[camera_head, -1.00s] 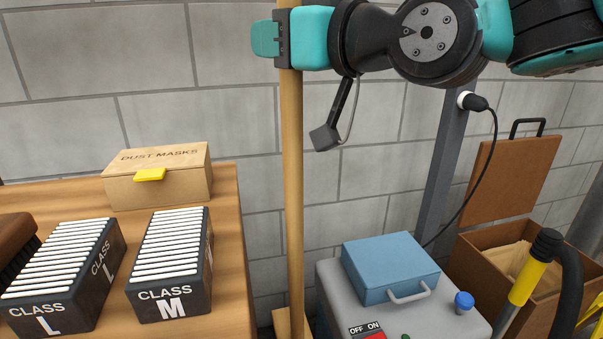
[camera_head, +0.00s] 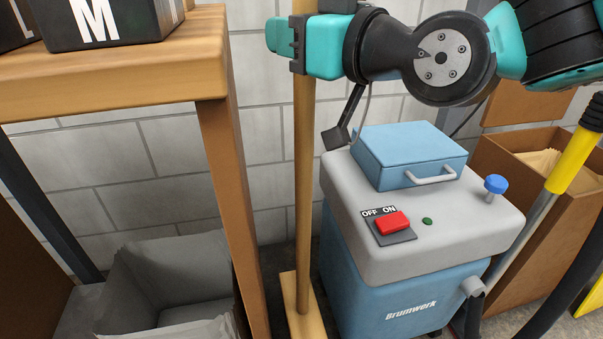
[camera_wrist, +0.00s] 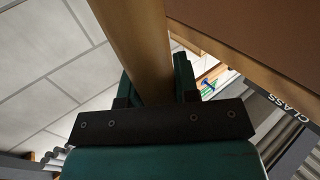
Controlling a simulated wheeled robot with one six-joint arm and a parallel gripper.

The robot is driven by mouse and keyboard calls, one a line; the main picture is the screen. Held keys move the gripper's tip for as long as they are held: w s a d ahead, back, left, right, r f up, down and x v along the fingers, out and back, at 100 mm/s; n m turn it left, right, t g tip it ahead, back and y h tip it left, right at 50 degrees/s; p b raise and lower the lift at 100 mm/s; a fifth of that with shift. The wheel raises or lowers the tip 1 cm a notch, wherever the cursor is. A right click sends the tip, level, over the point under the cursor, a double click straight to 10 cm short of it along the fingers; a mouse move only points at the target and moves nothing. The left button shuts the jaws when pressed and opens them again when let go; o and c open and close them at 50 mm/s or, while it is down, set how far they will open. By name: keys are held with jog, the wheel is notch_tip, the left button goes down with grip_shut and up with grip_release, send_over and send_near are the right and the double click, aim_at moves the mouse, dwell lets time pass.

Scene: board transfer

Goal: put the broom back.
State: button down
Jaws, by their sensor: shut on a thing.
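The broom (camera_head: 304,180) is a long wooden handle with a wooden block at its foot, low between the bench and the blue machine. It stands about upright. My gripper (camera_head: 290,40) is shut around the upper part of the handle in the head view. The wrist view shows the handle (camera_wrist: 140,45) between the teal fingers. The broom's top is cut off by the picture edge. The bristles are hidden, and I cannot tell whether its foot touches the floor.
The wooden bench (camera_head: 120,75) stands left, holding dark class boxes (camera_head: 110,20). A grey open bin (camera_head: 180,280) is below it. The blue and grey machine (camera_head: 400,280), with a blue case (camera_head: 405,155) on top, is close right of the handle. A brown box (camera_head: 535,190) stands farther right.

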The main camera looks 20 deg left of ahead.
aim_at(312, 176)
notch_tip(312, 176, down, 19)
jog(key=b, duration=0.8)
jog(key=shift+r+b, duration=0.2)
jog(key=shift+b, duration=0.15)
jog(key=shift+f, duration=0.1)
jog(key=c, duration=0.9)
grip_release()
jog(key=shift+f, duration=0.1)
jog(key=shift+o, duration=0.2)
jog(key=shift+d, duration=0.25)
jog(key=b+v, duration=0.2)
jog(key=v, duration=0.9)
jog(key=shift+s+d, duration=0.2)
jog(key=shift+s, duration=0.1)
